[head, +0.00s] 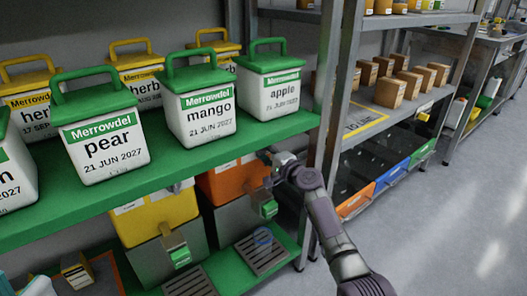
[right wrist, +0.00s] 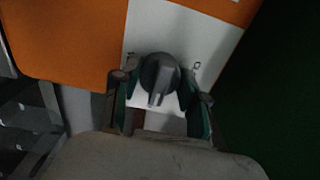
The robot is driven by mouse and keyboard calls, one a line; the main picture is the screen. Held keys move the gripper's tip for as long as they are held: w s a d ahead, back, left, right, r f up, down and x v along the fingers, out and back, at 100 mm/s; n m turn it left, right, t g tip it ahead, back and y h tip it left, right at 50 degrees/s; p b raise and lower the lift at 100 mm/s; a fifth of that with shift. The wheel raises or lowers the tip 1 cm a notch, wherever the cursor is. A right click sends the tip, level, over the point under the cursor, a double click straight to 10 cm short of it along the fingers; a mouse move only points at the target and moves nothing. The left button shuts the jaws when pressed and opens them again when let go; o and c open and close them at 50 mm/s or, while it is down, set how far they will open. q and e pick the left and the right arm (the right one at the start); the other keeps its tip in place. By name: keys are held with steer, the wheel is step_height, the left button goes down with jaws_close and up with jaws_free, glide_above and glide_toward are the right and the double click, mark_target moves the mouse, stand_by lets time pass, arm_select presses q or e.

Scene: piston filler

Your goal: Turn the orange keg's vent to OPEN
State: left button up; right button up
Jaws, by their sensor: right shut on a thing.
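The orange keg (head: 225,185) stands on the lower shelf under the green upper shelf. Its top is hidden by that shelf, and part of its right side is behind my right gripper (head: 273,167). In the right wrist view, the orange keg (right wrist: 65,40) carries a white plate (right wrist: 190,35) with a dark grey vent knob (right wrist: 158,72). The knob's pointer end faces down in the picture, towards my gripper. My right gripper (right wrist: 157,85) is shut on the knob, one finger on each side. The plate's small markings are unreadable. My left gripper is out of view.
A yellow keg (head: 155,215) stands left of the orange one, with a green-tipped tap (head: 180,255) in front. White boxes with green lids, such as the mango box (head: 203,115), line the upper green shelf (head: 245,150). A grey shelf post (head: 335,90) stands close to my right arm.

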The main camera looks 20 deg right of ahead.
steer(key=o, duration=1.1)
steer(key=shift+o, duration=0.2)
steer(key=v, duration=1.2)
